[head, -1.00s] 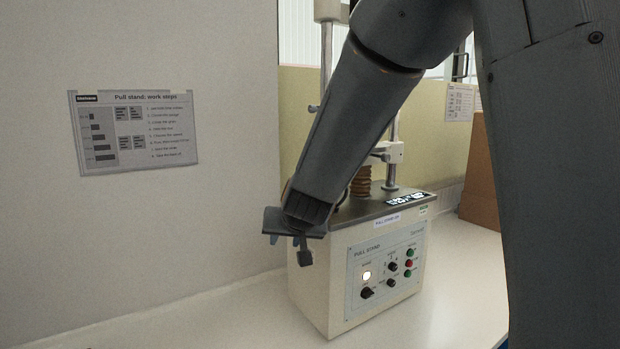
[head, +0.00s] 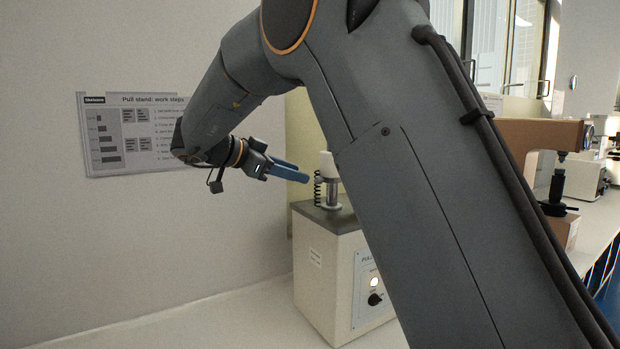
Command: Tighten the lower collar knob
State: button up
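The pull stand (head: 322,262) is a cream box with a grey top, standing on the white bench. Its front panel (head: 371,285), with a lit white button and a black knob, is partly covered by my arm. A white block (head: 328,165) on a short metal post rises from the top, with a black coiled cord beside it. I cannot make out the lower collar knob; my arm hides much of the stand. My gripper (head: 303,176) has blue fingers pointing right, near the white block in the picture. The fingers overlap from this side, so their opening is unclear.
A work-steps sheet (head: 134,133) hangs on the white wall behind my arm. A brown machine (head: 541,134) with a black handwheel stands on the bench at the right. The bench front left of the stand is clear.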

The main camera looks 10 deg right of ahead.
aim_at(317, 179)
jog(key=p+x, duration=0.1)
jog(key=x, duration=0.5)
grip_shut()
